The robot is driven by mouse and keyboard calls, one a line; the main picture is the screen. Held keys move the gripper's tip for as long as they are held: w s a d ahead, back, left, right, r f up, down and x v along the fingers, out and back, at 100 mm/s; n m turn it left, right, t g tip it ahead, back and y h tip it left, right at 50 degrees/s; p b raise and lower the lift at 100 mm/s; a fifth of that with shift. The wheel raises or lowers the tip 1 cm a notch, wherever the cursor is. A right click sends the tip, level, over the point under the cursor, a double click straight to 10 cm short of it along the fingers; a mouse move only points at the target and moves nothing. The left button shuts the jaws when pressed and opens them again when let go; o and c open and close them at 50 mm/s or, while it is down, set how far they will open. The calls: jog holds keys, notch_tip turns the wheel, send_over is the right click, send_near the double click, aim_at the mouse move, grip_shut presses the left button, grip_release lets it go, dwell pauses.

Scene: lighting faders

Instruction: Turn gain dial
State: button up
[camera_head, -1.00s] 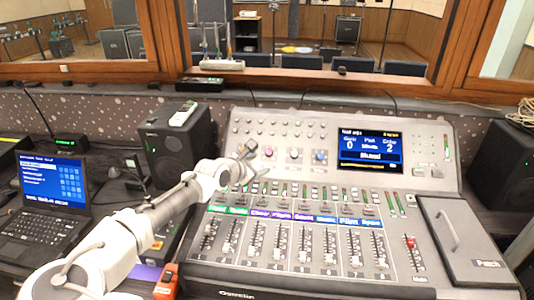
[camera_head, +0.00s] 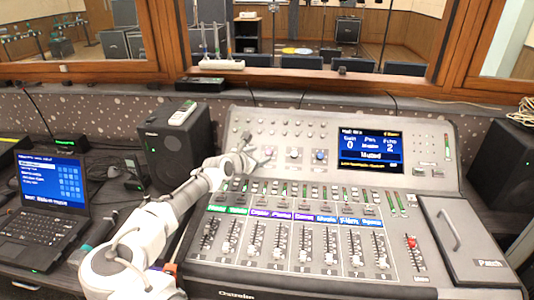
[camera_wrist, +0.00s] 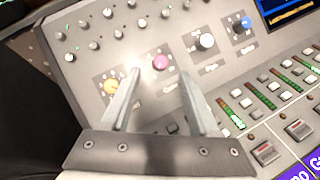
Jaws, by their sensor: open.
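The mixing console's sloped upper panel carries a row of coloured dials. In the wrist view these are a yellow dial (camera_wrist: 111,87), a pink dial (camera_wrist: 160,62), a white dial (camera_wrist: 207,41) and a blue dial (camera_wrist: 242,24). Their labels are too small to read, so I cannot tell which is the gain dial. My gripper (camera_wrist: 160,76) is open and empty, its fingers pointing at the panel. The pink dial shows between and just beyond the fingertips; contact is not visible. In the head view my gripper (camera_head: 245,152) is left of the pink dial (camera_head: 268,153); the yellow dial is hidden.
Faders (camera_head: 300,245) fill the lower panel. A black speaker (camera_head: 176,148) stands left of the console, with a laptop (camera_head: 48,200) farther left. Small grey knobs (camera_wrist: 93,45) sit above the dials.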

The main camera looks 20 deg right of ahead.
aim_at(268, 151)
jog(key=x, duration=0.6)
jog(key=shift+w+d+f, duration=0.1)
jog(key=shift+w+d, duration=0.05)
grip_shut()
